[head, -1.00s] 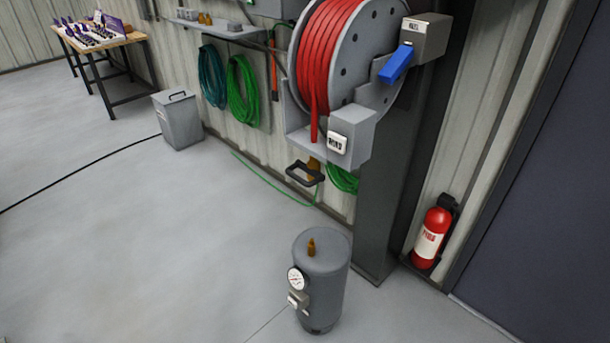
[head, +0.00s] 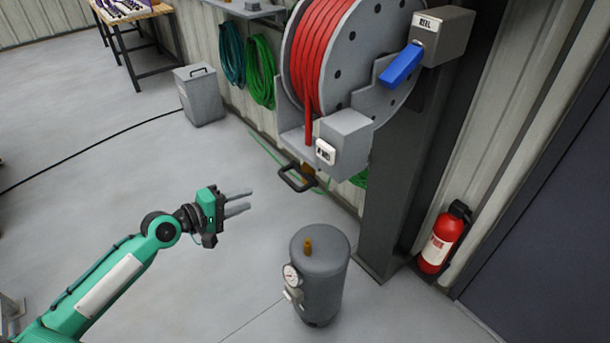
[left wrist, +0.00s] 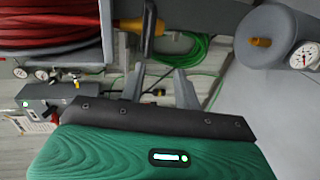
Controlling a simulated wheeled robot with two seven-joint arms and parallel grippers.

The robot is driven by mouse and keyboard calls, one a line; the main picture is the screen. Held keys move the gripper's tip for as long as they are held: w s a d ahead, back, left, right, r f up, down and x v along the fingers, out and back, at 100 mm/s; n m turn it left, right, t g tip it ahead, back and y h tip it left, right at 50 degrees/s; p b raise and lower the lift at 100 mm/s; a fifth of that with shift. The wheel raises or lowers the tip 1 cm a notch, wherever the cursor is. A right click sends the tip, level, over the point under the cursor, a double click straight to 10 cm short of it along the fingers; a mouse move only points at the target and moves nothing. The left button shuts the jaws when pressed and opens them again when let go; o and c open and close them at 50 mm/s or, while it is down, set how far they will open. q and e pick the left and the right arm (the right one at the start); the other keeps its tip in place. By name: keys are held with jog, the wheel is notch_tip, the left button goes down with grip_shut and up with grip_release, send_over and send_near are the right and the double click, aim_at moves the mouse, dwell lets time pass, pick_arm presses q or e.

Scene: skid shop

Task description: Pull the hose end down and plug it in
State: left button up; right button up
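The red hose (head: 318,50) is wound on a grey reel on a dark post. Its end hangs below the reel housing, with a black loop handle (head: 297,178) and a brass-coloured part behind it. In the left wrist view the handle (left wrist: 149,28) shows at the top, with a yellow-orange part beside it. A grey tank (head: 320,270) stands on the floor below, with a brass fitting (head: 308,246) on top and a gauge. My left gripper (head: 245,202) is open and empty, left of the handle and apart from it. My right gripper is not in view.
A blue lever (head: 401,67) sits on the reel's right side. A red fire extinguisher (head: 443,238) stands by the wall at right. A grey bin (head: 200,95) and coiled green hoses (head: 261,72) are behind. The floor left of the tank is clear.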

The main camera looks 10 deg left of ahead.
aim_at(290, 180)
pick_arm(q)
jog(key=shift+h, duration=0.3)
jog(key=p+x, duration=0.1)
jog(key=x, duration=0.3)
jog(key=r+p+x, duration=0.1)
jog(key=x, duration=0.3)
jog(key=d+p+x, duration=0.1)
jog(key=x, duration=0.3)
jog(key=shift+d+r+p, duration=0.15)
jog(key=shift+r+p, duration=0.15)
jog(key=shift+r, duration=0.05)
jog(key=shift+w+d+f, duration=0.25)
jog(key=shift+w+d, duration=0.15)
jog(key=shift+w, duration=0.1)
grip_shut()
